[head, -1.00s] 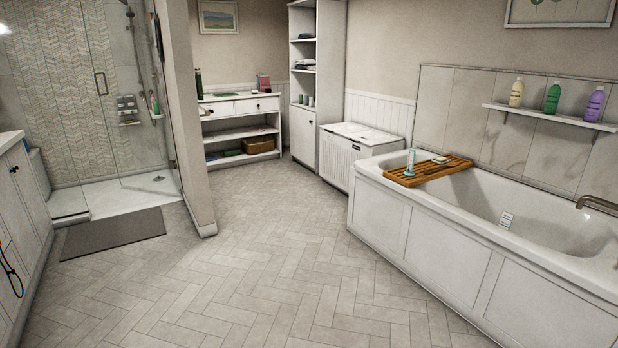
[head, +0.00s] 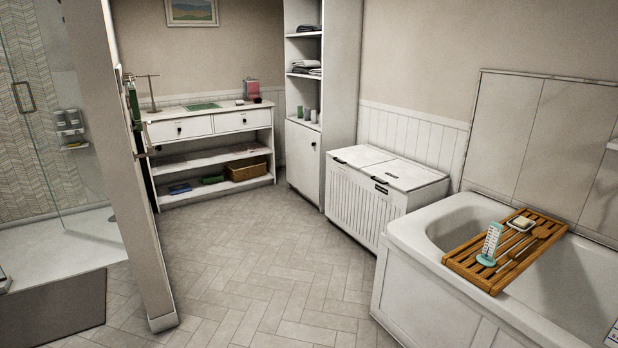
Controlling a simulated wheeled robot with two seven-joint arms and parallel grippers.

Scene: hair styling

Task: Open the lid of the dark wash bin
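A white wash bin (head: 358,205) with a slatted front stands against the back wall, between the tall shelf unit and the bathtub. Its top has two white lids side by side, a left lid (head: 361,156) and a right lid (head: 403,174), and both lie shut. Small dark labels or handles (head: 380,183) show near the front edge, too small to read. I cannot tell from the labels which half is the dark wash. Neither of my grippers shows in the head view.
The bathtub (head: 413,261) stands at the right, with a wooden tray (head: 505,255) across it. A tall shelf unit (head: 307,142) stands left of the bin. A wall end (head: 129,200) juts out at left. The tiled floor (head: 265,270) before the bin is clear.

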